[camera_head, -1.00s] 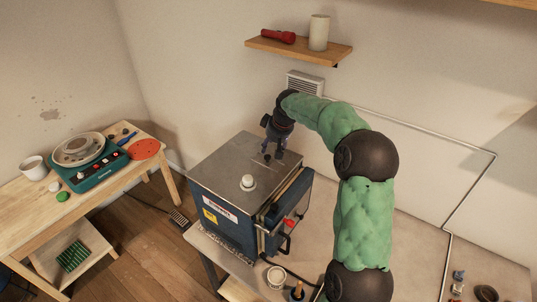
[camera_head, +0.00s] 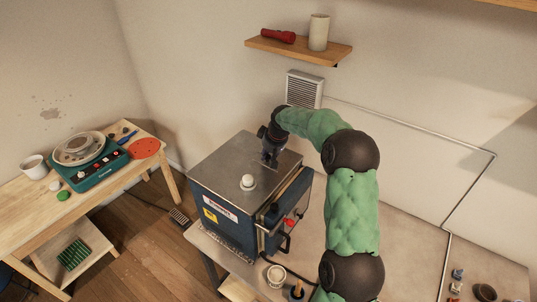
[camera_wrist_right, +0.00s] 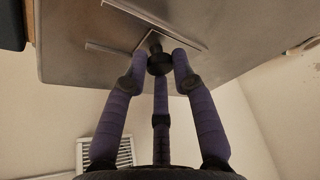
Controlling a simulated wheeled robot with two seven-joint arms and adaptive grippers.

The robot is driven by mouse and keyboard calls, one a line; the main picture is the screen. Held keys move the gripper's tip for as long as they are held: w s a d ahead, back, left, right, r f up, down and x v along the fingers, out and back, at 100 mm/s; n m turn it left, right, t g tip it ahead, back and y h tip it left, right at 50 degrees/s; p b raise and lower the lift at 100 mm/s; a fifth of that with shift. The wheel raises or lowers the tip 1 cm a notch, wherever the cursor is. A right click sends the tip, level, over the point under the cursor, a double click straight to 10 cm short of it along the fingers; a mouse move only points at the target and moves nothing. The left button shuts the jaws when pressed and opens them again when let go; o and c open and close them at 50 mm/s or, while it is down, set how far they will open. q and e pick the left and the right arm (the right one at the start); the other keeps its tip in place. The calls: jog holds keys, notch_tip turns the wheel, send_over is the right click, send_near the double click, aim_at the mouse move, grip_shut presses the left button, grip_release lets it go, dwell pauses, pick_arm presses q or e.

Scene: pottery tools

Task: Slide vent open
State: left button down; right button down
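The grey-blue kiln (camera_head: 230,205) stands on a table, with its flat metal top (camera_head: 222,160) facing up. The vent is a flat sliding plate (camera_wrist_right: 180,37) between thin rails on that top, and a dark round knob (camera_wrist_right: 158,64) stands on it. My right gripper (camera_head: 270,161) reaches down over the back right part of the top. In the right wrist view its three purple fingers (camera_wrist_right: 160,70) are drawn in around the knob, and they look shut on it. Contact on each side is hard to see. The head view hides the knob behind the fingers. My left gripper is not in view.
A wall grille (camera_head: 304,89) and a shelf (camera_head: 300,47) are behind. A pottery wheel (camera_head: 85,160) is on the left table.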

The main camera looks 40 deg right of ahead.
jog(key=s+b, duration=0.1)
jog(key=s+d, duration=0.1)
jog(key=s, duration=0.1)
jog(key=shift+s+b, duration=0.15)
jog(key=shift+b, duration=0.2)
jog(key=shift+s+d, duration=0.2)
jog(key=shift+s, duration=0.3)
jog(key=shift+r, duration=0.1)
jog(key=c, duration=1)
grip_release()
jog(key=shift+s+r, duration=0.15)
jog(key=shift+r, duration=0.25)
jog(key=v, duration=1.1)
jog(key=shift+s, duration=0.15)
